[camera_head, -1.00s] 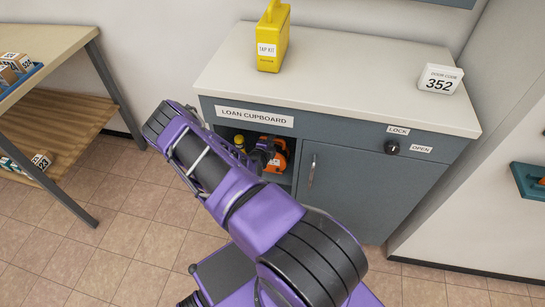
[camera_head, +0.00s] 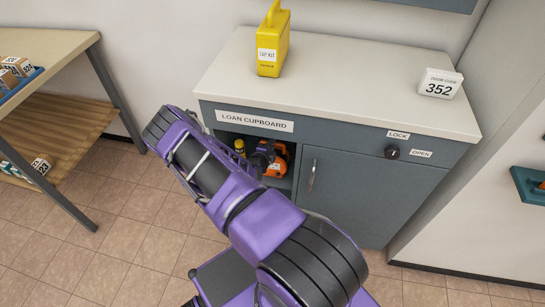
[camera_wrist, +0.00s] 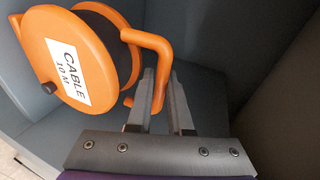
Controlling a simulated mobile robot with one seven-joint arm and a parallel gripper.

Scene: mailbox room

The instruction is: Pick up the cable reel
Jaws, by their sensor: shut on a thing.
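The cable reel (camera_head: 278,160) is orange with a black drum and sits inside the open left side of the loan cupboard. In the wrist view the reel (camera_wrist: 62,62) fills the upper left, with a white "CABLE 10M" label on its round face. Its orange handle (camera_wrist: 150,38) curves out to the right and down between my fingers. My gripper (camera_wrist: 164,85) is shut on this handle. In the head view my gripper (camera_head: 262,155) is small and dark, just left of the reel, and my arm hides part of the cupboard opening.
The loan cupboard (camera_head: 350,195) has a closed right door, and its walls are close around the reel. A small yellow object (camera_head: 240,146) stands left of the reel. A yellow tap kit case (camera_head: 272,45) and a "352" sign (camera_head: 440,85) stand on top.

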